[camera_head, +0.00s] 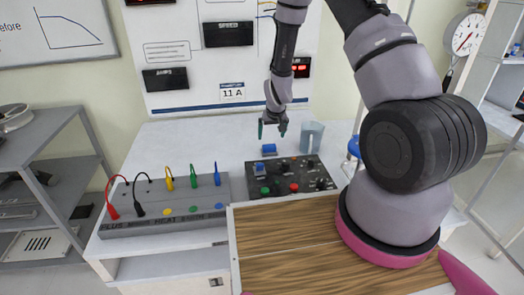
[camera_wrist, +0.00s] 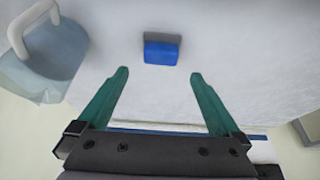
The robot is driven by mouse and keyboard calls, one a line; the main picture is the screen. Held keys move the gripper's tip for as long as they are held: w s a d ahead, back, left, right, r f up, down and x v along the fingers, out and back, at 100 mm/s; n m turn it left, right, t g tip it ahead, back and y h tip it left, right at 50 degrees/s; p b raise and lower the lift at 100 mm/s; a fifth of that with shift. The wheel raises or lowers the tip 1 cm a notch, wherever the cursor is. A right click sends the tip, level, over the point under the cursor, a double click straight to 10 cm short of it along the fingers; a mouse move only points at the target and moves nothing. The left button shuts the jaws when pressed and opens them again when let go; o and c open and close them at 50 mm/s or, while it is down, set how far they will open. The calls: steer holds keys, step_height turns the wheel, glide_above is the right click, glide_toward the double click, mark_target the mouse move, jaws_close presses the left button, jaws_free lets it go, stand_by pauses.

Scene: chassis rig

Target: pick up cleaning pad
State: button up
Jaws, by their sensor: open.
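A small blue block, which looks like the cleaning pad (camera_head: 269,148), lies on the white tabletop behind the dark control panel. It also shows in the wrist view (camera_wrist: 161,52), just beyond and between my fingertips. My gripper (camera_head: 272,130) is open and empty, its green fingers pointing down above the pad. In the wrist view my gripper (camera_wrist: 159,75) has its two fingers spread wider than the pad, touching nothing.
A translucent blue-grey pitcher (camera_head: 311,136) stands close to the right of the pad. The control panel (camera_head: 290,180) with knobs and buttons lies in front. A grey terminal box (camera_head: 165,206) with colored leads is at left. The white table (camera_head: 200,150) behind it is clear.

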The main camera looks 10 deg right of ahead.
mark_target(269, 145)
steer(key=x, duration=0.9)
steer(key=shift+a, duration=0.1)
steer(key=c, duration=1.2)
